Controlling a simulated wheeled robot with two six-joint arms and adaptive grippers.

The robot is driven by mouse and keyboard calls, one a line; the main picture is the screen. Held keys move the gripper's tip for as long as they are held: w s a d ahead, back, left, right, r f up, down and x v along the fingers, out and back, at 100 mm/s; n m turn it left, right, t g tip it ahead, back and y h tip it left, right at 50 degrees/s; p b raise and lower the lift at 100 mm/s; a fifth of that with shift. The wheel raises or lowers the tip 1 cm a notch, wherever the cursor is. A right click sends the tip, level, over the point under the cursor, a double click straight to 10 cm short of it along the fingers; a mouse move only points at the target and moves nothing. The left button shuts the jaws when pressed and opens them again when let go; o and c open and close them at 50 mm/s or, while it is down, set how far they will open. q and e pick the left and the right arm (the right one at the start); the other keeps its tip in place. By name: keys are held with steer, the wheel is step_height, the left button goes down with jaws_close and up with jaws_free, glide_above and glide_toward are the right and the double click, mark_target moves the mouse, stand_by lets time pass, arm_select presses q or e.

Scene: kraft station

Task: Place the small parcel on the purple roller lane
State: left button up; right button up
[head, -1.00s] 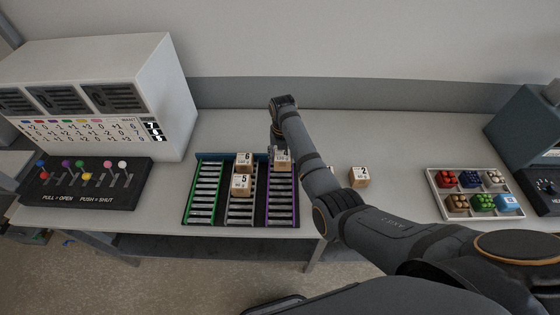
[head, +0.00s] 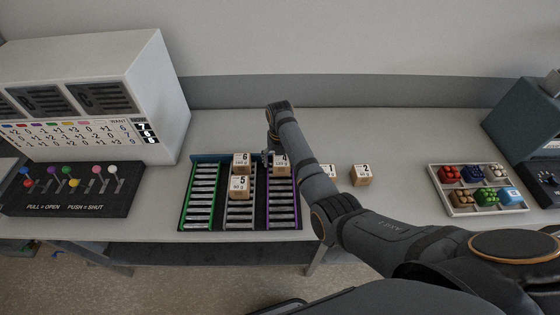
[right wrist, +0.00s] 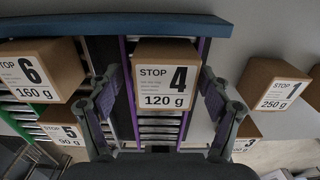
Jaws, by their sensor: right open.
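A small cardboard parcel marked STOP 4, 120 g (right wrist: 168,76) sits on the purple roller lane (right wrist: 160,132). In the head view the parcel (head: 282,160) is partly hidden by my right arm, near the far end of the lane (head: 283,207). My right gripper (right wrist: 165,108) is open, with one finger on each side of the parcel and a visible gap to it on both sides. In the head view my right gripper (head: 270,158) is mostly hidden. My left gripper is not in view.
Parcel 6 (head: 241,160) and parcel 5 (head: 239,187) stand on the middle lane. The green-edged lane (head: 202,195) is empty. A tray (head: 462,207) of coloured items is farther right.

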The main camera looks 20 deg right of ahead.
mark_target(280, 160)
steer(key=shift+r, duration=0.1)
steer(key=shift+d+r, duration=0.1)
steer(key=shift+r, duration=0.25)
step_height(280, 160, up, 8)
steer(key=shift+f+b, duration=0.15)
steer(key=shift+b, duration=0.65)
step_height(280, 160, up, 4)
steer(key=shift+f+p, duration=0.1)
steer(key=shift+p, duration=0.85)
steer(key=shift+f, duration=0.1)
